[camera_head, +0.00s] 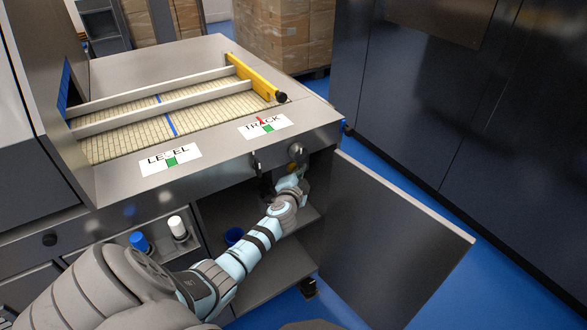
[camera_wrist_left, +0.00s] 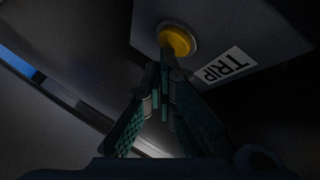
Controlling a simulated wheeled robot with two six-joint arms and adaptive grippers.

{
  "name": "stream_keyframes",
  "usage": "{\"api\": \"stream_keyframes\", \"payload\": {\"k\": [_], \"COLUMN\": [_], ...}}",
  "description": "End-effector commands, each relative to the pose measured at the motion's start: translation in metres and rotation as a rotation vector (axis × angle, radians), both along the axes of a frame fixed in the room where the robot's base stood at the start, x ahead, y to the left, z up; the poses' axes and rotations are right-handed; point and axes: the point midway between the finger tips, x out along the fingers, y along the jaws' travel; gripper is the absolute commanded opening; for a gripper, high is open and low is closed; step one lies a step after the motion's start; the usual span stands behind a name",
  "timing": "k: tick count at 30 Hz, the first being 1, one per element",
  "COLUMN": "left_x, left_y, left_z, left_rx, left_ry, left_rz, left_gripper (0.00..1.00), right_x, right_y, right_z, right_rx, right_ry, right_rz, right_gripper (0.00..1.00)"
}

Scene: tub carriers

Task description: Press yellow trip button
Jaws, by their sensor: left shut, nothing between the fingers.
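The yellow trip button (camera_wrist_left: 177,39) shows in the left wrist view as a round yellow cap in a pale ring, on the dark face of a box. A white label reading TRIP (camera_wrist_left: 223,67) is beside it. My left gripper (camera_wrist_left: 164,68) is shut and empty. Its fingertips are right at the button's lower edge in that view; I cannot tell whether they touch it. In the head view my left arm reaches into the open cabinet under the machine, where its fingers are hard to make out in the shadow. My right gripper is not in view.
The open cabinet door (camera_head: 397,235) stands to the right of my arm. Above is the machine top with a slatted conveyor (camera_head: 200,115), a yellow bar (camera_head: 252,77), and LEVEL and TRACK labels. A blue-capped and a white bottle (camera_head: 178,228) stand left of the arm.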

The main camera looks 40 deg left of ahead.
Motion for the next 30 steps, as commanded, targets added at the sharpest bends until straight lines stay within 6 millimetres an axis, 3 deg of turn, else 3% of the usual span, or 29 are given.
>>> {"api": "stream_keyframes", "payload": {"k": [19, 30], "left_x": [0.002, -0.001], "left_y": [0.007, -0.003], "left_z": [0.000, -0.001], "left_rx": [0.001, 0.001], "left_ry": [0.000, 0.001], "left_rz": [0.001, 0.001], "left_gripper": [0.00, 0.00], "right_x": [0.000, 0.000], "right_y": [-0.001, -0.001], "right_z": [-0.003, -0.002], "right_rx": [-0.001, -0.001], "right_ry": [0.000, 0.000], "right_rz": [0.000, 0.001], "right_gripper": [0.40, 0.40]}}
